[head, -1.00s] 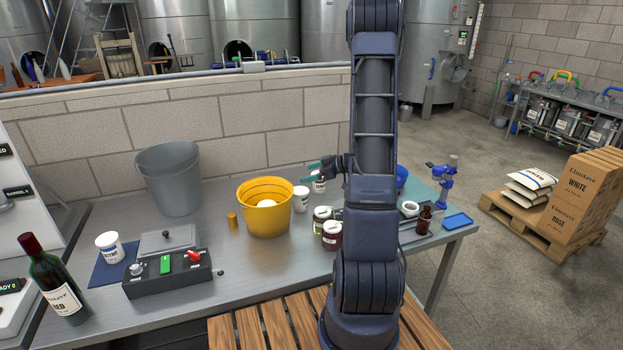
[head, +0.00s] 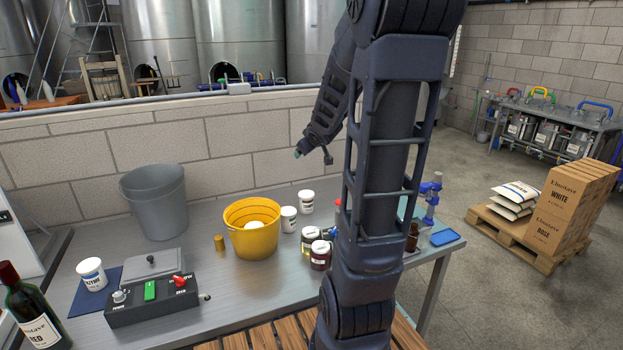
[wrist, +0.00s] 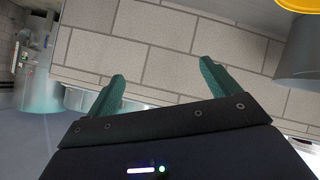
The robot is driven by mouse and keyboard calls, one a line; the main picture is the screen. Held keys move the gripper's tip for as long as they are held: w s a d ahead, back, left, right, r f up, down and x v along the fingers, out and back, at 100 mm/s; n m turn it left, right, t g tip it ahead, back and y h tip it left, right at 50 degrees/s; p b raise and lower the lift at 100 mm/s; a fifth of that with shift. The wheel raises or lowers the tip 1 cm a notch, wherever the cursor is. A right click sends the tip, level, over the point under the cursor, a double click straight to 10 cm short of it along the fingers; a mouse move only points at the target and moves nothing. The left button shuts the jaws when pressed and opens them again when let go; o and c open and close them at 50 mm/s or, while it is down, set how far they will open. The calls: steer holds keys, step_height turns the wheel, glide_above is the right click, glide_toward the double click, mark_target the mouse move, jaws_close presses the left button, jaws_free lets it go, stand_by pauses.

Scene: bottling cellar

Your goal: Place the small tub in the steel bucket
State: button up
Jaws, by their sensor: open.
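The grey steel bucket (head: 153,203) stands upright at the back left of the table. Several small white tubs are in the head view: one by the wall (head: 306,201), one beside the yellow bucket (head: 289,220) and one on a dark blue mat (head: 92,274). I cannot tell which is the task's small tub. My gripper (head: 299,153) is raised above the table near the wall, above the back tub and right of the steel bucket. In the wrist view its green fingers (wrist: 160,86) are apart with nothing between them.
A yellow bucket (head: 251,243) with something white inside stands right of the steel bucket. Two lidded jars (head: 320,256), a control box (head: 152,296), a brass cylinder (head: 219,242) and a wine bottle (head: 36,310) are also on the table. My arm hides part of the right side.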

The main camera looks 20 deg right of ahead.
steer(key=s+a+r+m+g, duration=0.1)
steer(key=s, duration=0.5)
steer(key=s+a+r+m+g+h, duration=0.1)
steer(key=s+a+r+m, duration=0.1)
steer(key=s, duration=0.5)
steer(key=shift+s+a+r+m+g, duration=0.2)
steer(key=shift+a+r+m+g, duration=0.1)
steer(key=shift+g, duration=0.1)
steer(key=s+a+g+y, duration=0.1)
steer(key=s+a, duration=0.1)
steer(key=s, duration=0.3)
steer(key=s+a+g, duration=0.1)
steer(key=s+a, duration=0.2)
steer(key=s, duration=0.2)
steer(key=s+a+g+y, duration=0.1)
steer(key=s+a, duration=0.2)
steer(key=s, duration=0.2)
steer(key=shift+s+f+m+y, duration=0.2)
steer(key=shift+f+m+y, duration=0.1)
steer(key=shift+m, duration=0.1)
steer(key=shift+c, duration=0.3)
steer(key=shift+w, duration=0.15)
